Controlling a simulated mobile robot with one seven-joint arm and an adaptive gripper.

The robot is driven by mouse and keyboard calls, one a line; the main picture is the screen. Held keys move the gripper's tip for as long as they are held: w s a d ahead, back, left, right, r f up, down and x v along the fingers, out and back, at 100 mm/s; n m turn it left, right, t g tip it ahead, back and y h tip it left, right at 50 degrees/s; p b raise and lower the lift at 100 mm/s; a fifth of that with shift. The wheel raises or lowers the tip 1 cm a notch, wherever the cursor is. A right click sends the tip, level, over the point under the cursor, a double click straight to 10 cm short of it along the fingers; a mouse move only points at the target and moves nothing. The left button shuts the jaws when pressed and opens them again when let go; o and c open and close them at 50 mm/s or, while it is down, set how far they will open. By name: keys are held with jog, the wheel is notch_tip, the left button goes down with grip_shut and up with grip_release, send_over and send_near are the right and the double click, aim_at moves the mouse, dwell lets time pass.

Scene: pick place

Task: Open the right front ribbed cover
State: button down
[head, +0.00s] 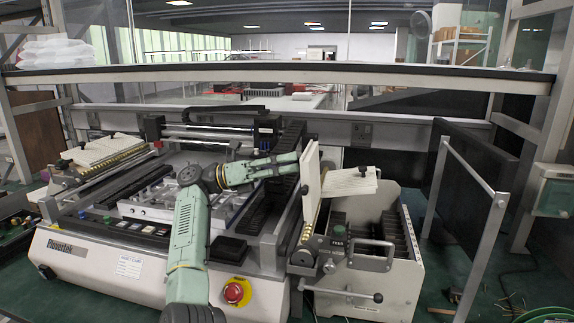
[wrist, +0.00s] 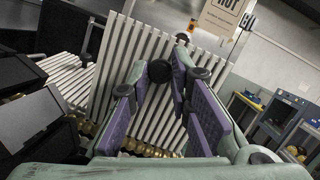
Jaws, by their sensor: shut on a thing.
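The right front ribbed cover (head: 311,182) is a pale panel standing nearly upright on the machine's right side. In the wrist view its ribbed face (wrist: 118,65) fills the middle. My gripper (head: 298,159) reaches it from the left. In the wrist view the purple-padded fingers (wrist: 161,74) are shut on a black round knob (wrist: 160,71) in front of the ribbed face. A second pale ribbed cover (head: 350,183) lies tilted outward just behind; it also shows at the left of the wrist view (wrist: 66,76). The upright panel hides part of it.
A pale box with black slots (head: 378,285) and a handle stands right of the machine. A red stop button (head: 233,292) is on the machine's front. More ribbed covers (head: 105,150) are at the left. A metal rail (head: 470,170) stands at the right.

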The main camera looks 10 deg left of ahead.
jog(key=c, duration=1.5)
grip_release()
jog(key=shift+o, duration=0.2)
notch_tip(320, 180, up, 10)
